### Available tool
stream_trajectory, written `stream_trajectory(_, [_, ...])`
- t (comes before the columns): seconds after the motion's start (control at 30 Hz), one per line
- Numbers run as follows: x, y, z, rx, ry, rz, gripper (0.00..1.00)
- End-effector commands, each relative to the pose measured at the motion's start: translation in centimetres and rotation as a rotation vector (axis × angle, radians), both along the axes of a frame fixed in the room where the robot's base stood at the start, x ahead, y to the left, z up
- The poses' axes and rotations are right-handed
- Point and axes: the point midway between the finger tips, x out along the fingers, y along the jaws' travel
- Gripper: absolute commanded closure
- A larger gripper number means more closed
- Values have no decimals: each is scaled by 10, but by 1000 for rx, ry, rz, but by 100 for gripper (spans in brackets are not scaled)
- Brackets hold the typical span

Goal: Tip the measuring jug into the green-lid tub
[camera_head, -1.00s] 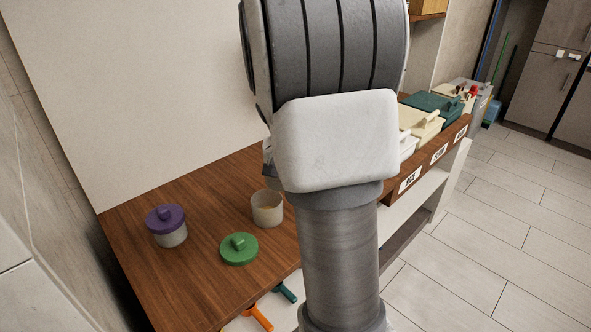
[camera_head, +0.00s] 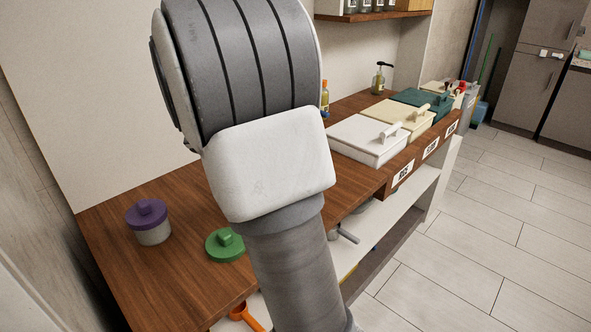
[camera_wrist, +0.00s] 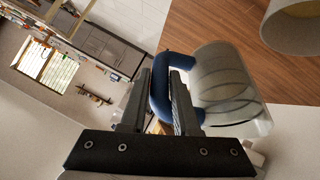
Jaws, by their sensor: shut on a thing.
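The measuring jug (camera_wrist: 222,85) is clear with ring marks and a blue handle (camera_wrist: 160,98). My gripper (camera_wrist: 165,84) is shut on that handle in the wrist view. The jug is off the counter; its exact tilt and its contents are unclear. An open pale tub (camera_wrist: 298,30), apparently the green-lid tub, stands on the wood at the wrist view's upper right, apart from the jug. My arm hides it in the head view. Its green lid (camera_head: 225,245) lies on the counter. My gripper and the jug are hidden in the head view.
A tub with a purple lid (camera_head: 148,222) stands left of the green lid. A white lidded box (camera_head: 365,140), a cream one (camera_head: 402,117) and a teal one (camera_head: 423,101) line the counter at right. An orange-handled tool (camera_head: 246,316) shows below the front edge.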

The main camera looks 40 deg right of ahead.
Motion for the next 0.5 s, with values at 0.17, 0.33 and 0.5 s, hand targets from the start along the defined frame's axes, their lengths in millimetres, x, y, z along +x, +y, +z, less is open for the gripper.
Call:
stream_trajectory(0.17, [3, 6, -1, -215, 91, 5, 100])
stream_trajectory(0.33, [5, 13, -3, -403, 165, 4, 100])
stream_trajectory(0.5, [7, 18, -14, -504, 199, 1, 100])
